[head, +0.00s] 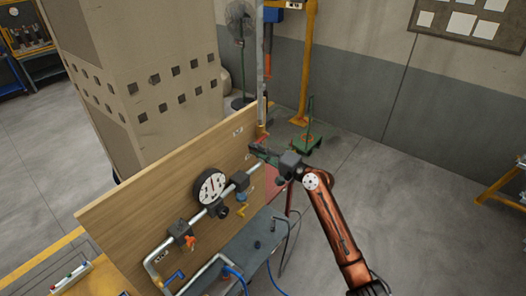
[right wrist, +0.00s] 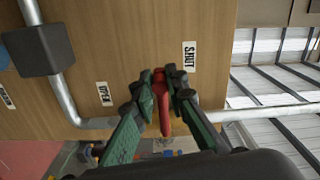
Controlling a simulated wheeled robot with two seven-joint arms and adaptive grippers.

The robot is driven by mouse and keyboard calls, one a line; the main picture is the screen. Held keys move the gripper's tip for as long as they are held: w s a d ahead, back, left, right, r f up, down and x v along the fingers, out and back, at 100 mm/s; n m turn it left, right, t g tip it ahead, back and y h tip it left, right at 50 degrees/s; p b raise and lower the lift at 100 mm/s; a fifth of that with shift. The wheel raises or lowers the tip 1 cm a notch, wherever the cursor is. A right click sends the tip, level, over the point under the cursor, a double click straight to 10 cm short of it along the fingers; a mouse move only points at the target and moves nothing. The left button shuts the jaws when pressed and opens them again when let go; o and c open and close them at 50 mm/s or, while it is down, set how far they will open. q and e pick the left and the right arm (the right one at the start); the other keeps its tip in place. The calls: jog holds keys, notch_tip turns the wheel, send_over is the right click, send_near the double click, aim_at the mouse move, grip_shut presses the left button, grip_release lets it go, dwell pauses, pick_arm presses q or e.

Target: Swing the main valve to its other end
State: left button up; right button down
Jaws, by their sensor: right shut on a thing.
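The main valve's red lever (right wrist: 164,105) stands out from the pipe in front of a wooden panel (head: 165,180). My right gripper (right wrist: 166,85) is shut on the lever, with a green-and-black finger on each side of it. The lever points up in the right wrist view, between the SHUT label (right wrist: 189,55) and the OPEN label (right wrist: 104,94), closer to the direction of SHUT. In the head view my right gripper (head: 258,150) reaches the panel's far right end, and its fingers mostly hide the lever. My left gripper is not in view.
On the panel are a round gauge (head: 209,187), an orange-red handle (head: 189,241), a yellow handle (head: 241,211) and a blue handle (head: 174,277) along grey pipes. A grey bench (head: 240,250) with blue hoses lies below. Open floor is to the right.

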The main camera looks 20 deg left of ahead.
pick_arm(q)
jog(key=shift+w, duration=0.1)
pick_arm(e)
jog(key=shift+r, duration=0.5)
jog(key=c, duration=2.3)
grip_release()
jog(key=o, duration=0.3)
jog(key=shift+f, duration=0.15)
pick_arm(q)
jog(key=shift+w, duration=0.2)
pick_arm(e)
jog(key=shift+o, duration=0.3)
jog(key=shift+f, duration=0.1)
jog(key=shift+d+f, duration=0.1)
jog(key=shift+d, duration=0.1)
jog(key=shift+d, duration=0.25)
jog(key=v, duration=1.1)
